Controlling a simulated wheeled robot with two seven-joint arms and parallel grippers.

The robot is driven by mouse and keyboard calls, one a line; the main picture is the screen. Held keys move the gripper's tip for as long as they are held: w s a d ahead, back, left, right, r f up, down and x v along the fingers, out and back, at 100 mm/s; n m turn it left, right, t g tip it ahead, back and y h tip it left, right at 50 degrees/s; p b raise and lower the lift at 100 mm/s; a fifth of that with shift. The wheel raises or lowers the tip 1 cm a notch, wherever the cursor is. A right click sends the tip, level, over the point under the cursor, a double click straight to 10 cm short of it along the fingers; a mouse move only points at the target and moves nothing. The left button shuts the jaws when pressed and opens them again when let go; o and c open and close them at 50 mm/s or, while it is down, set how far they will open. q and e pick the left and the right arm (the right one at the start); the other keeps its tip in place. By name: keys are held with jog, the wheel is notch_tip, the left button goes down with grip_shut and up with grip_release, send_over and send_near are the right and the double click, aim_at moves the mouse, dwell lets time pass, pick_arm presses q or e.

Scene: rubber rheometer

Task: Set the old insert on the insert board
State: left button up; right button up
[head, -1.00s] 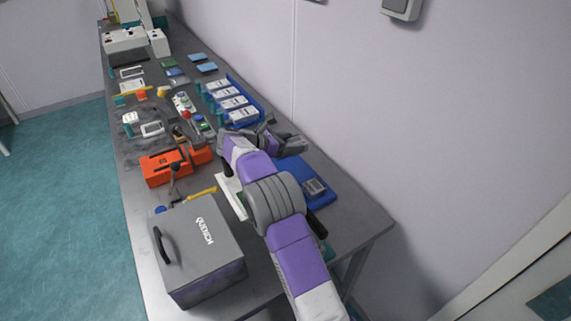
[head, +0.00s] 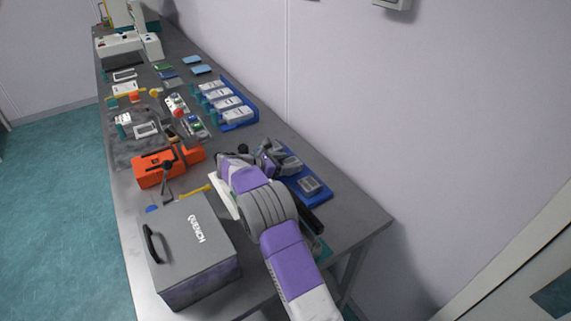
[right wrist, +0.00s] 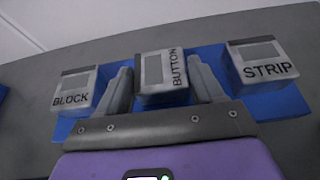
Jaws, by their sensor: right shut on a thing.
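The blue insert board (head: 320,198) lies on the bench by the wall; it also shows in the right wrist view (right wrist: 209,55). My right gripper (head: 287,163) is over its far part. In the right wrist view, the right gripper (right wrist: 163,85) is shut on the insert marked BUTTON (right wrist: 160,72), with one finger on each side. The BUTTON insert is between the insert marked BLOCK (right wrist: 76,92) and the insert marked STRIP (right wrist: 262,65). I cannot tell whether it touches the board. One grey insert (head: 309,185) shows on the board's near part. My left gripper is not in view.
A grey box marked QUENCH (head: 190,245) stands at the bench's near left. An orange device (head: 155,168) and a yellow-handled tool (head: 196,193) are beyond it. A blue rack with several white-topped boxes (head: 235,113) is farther along the wall. The near right bench corner is clear.

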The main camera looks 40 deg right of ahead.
aim_at(285, 164)
jog(key=o, duration=1.3)
jog(key=shift+f, duration=0.15)
jog(key=shift+c, duration=0.2)
jog(key=shift+r, duration=0.2)
jog(key=p+v, duration=0.3)
jog(key=v, duration=0.9)
jog(key=shift+d, duration=0.15)
jog(key=b+x, duration=0.3)
jog(key=x, duration=0.8)
jog(key=shift+d+f, duration=0.1)
jog(key=shift+f, duration=0.15)
jog(key=shift+d+r, duration=0.25)
jog(key=shift+r+p, duration=0.8)
jog(key=shift+r, duration=1.25)
